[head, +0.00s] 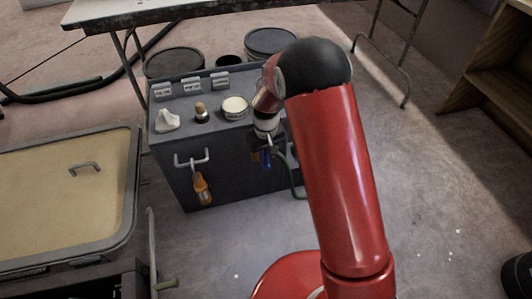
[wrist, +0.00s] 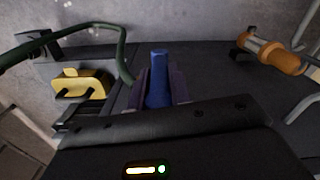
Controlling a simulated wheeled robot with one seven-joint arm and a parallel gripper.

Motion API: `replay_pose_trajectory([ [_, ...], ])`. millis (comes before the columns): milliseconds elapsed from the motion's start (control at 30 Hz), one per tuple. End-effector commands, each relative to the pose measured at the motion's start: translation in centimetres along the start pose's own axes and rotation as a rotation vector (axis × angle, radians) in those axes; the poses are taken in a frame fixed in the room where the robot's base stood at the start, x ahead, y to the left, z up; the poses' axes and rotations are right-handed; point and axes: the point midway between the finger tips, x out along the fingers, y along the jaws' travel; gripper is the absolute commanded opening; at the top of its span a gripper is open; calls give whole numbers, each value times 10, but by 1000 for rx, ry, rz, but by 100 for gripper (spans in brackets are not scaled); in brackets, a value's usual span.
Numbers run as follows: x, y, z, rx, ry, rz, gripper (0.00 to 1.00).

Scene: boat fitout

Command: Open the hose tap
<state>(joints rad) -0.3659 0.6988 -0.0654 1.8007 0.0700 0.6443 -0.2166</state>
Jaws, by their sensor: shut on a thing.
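The hose tap's blue handle (wrist: 159,82) stands between the two dark fingers of my gripper (wrist: 160,93) in the wrist view. My gripper is shut on this handle. In the head view a bit of the blue handle (head: 266,160) shows below my gripper (head: 267,148), at the right end of the dark cabinet's front. The tap body is hidden behind the handle and my gripper, so I cannot tell how far the tap is turned. A green hose (wrist: 122,50) curves past on the left in the wrist view.
A yellow object (wrist: 80,83) sits in a holder left of the tap. Bare floor (head: 440,190) lies to the right.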

Motion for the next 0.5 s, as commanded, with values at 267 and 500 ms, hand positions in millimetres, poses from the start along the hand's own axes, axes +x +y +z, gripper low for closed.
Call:
replay_pose_trajectory([
  [267, 0, 2, 0, 3, 4, -19, 0],
  [500, 2, 11, 2, 8, 27, -126, 0],
])
